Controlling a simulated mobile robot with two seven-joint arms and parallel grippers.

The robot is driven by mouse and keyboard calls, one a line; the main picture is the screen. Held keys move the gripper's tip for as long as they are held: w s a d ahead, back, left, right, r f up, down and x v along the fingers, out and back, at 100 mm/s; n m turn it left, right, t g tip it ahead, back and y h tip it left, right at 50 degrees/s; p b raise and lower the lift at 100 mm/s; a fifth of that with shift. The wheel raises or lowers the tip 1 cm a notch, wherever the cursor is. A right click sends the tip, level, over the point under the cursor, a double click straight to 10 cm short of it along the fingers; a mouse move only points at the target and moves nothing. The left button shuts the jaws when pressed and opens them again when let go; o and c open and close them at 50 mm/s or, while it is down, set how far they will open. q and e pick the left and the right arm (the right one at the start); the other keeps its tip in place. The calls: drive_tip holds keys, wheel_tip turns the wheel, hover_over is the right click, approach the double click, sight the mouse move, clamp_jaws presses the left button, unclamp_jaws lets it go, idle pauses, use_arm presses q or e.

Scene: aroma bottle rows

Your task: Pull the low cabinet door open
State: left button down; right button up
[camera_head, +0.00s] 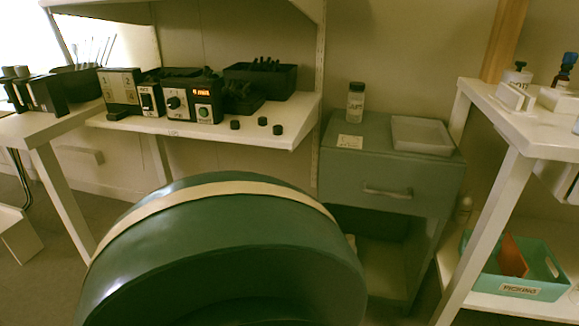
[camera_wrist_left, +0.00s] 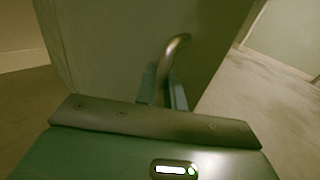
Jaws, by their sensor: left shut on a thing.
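The grey-green low cabinet (camera_head: 390,178) stands right of centre in the head view, with a closed drawer on top and a bar handle on it. Below the drawer, a dark open compartment (camera_head: 368,222) shows, and its left part is hidden behind my green body. A grey-green panel (camera_wrist_left: 110,45) with a curved metal handle (camera_wrist_left: 178,48) fills the middle of the left wrist view. My left gripper (camera_wrist_left: 163,88) is shut on this handle, close to the panel. My left gripper is hidden in the head view. My right gripper is in neither view.
A bottle (camera_head: 355,102) and a white tray (camera_head: 421,135) stand on the cabinet. A white table (camera_head: 540,135) stands close on the right, with a teal bin (camera_head: 530,284) on its lower shelf. A shelf with devices (camera_head: 190,128) is at left. Bare floor (camera_wrist_left: 260,100) shows beside the panel.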

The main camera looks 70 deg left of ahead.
use_arm(q)
drive_tip(key=shift+w+a, duration=0.15)
drive_tip(key=shift+a, duration=0.2)
drive_tip(key=c, duration=1.7)
unclamp_jaws()
drive_tip(key=shift+o, duration=0.5)
drive_tip(key=shift+d, duration=0.15)
drive_tip(key=s+d, duration=0.2)
drive_tip(key=s, duration=1.1)
drive_tip(key=shift+d, duration=0.15)
